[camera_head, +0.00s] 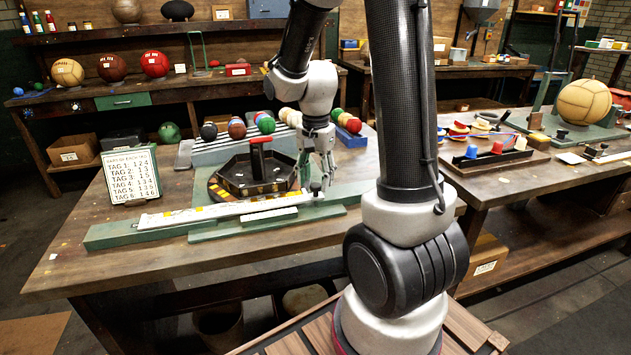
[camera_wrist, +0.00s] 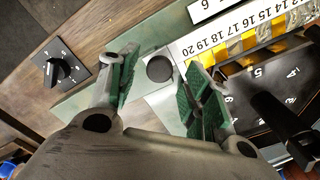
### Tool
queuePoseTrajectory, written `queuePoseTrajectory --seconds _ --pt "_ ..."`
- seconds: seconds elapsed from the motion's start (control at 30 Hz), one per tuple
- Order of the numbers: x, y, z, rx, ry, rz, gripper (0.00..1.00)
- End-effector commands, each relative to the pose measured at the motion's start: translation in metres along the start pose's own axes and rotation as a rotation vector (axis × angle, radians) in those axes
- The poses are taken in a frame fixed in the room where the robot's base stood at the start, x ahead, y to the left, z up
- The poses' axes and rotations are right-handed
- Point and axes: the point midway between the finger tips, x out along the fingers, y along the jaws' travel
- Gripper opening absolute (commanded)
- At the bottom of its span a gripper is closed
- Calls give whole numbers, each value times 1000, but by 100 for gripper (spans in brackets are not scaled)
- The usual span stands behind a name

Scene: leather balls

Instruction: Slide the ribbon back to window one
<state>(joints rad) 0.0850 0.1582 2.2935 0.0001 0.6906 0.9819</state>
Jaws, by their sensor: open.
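The ribbon (camera_head: 230,211) is a long white strip with yellow patches, lying along a green rail on the bench. In the wrist view the ribbon (camera_wrist: 215,38) shows printed numbers, with 20 at its near end and lower numbers towards the upper right. A round black knob (camera_wrist: 159,68) sits beside the 20 end. My gripper (camera_head: 321,180) points down at the ribbon's right end. In the wrist view my gripper (camera_wrist: 160,66) is open, its green-padded fingers on either side of the knob, with no clear grip on it.
A black hexagonal tray (camera_head: 255,175) with a red handle stands just behind the ribbon. A numbered dial (camera_wrist: 62,70) lies left of the fingers. A tag card (camera_head: 131,175) stands at the left. Coloured balls (camera_head: 237,128) sit behind. The bench's front left is clear.

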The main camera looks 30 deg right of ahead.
Motion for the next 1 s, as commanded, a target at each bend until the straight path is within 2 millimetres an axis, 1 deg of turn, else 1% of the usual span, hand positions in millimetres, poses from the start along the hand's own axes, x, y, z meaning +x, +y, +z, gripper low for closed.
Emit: queuePoseTrajectory --seconds 0.03,0.13,0.4,0.47,0.6,0.67,0.7,0.87,1.0 --pt "6 0 0 0 -1 1 49" --pt "12 0 0 -1 0 0 49" --pt "14 0 0 -1 0 0 49" --pt "14 0 0 -1 0 -1 40" --pt "14 0 0 -1 0 -1 15" --pt "14 0 0 -1 0 -1 4" --pt "14 0 0 -1 0 -1 0" --pt "14 0 0 -1 1 -1 0" --pt "14 6 -6 1 1 -1 0"
